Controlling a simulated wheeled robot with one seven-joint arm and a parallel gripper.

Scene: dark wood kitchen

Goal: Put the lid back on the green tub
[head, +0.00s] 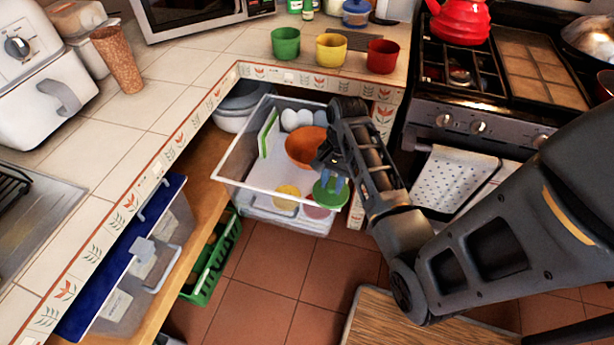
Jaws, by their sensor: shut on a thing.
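The green tub (286,43) stands upright and open-topped at the left of three tubs on the tiled counter. My gripper (334,183) points down over the right side of the pulled-out clear drawer (236,145), well below and in front of the tub. It is shut on a round green lid (329,197), which sits at the drawer's front right. A yellow lid (286,196) and a reddish lid (316,211) lie close by. My wrist hides part of the drawer's right side.
The yellow tub (331,50) and red tub (382,56) stand right of the green one. The stove (470,75) is at right.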

